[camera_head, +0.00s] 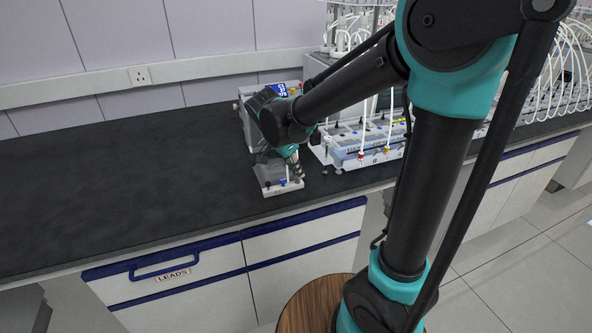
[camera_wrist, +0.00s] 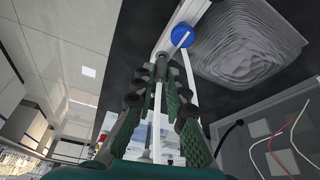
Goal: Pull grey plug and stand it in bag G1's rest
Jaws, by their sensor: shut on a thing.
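My gripper (camera_head: 296,172) is low over the front of the bench, at a white strip (camera_head: 284,189) along the front of a grey bag (camera_head: 268,173). In the wrist view my gripper (camera_wrist: 160,78) has its fingers shut around a small grey plug (camera_wrist: 161,67), with a white tube (camera_wrist: 157,105) running back between them. The plug's far end meets the white strip (camera_wrist: 186,14) in the picture; I cannot tell whether it is seated there. A round blue cap (camera_wrist: 180,35) is beside it, and the ridged grey bag (camera_wrist: 245,42) lies to the right.
A grey instrument with a blue display (camera_head: 279,90) stands behind the bag. To the right is a long clear-sided unit (camera_head: 365,145) with coloured fittings and tubes. The dark bench top (camera_head: 120,180) is clear on the left. Drawers with blue trim (camera_head: 170,275) are below.

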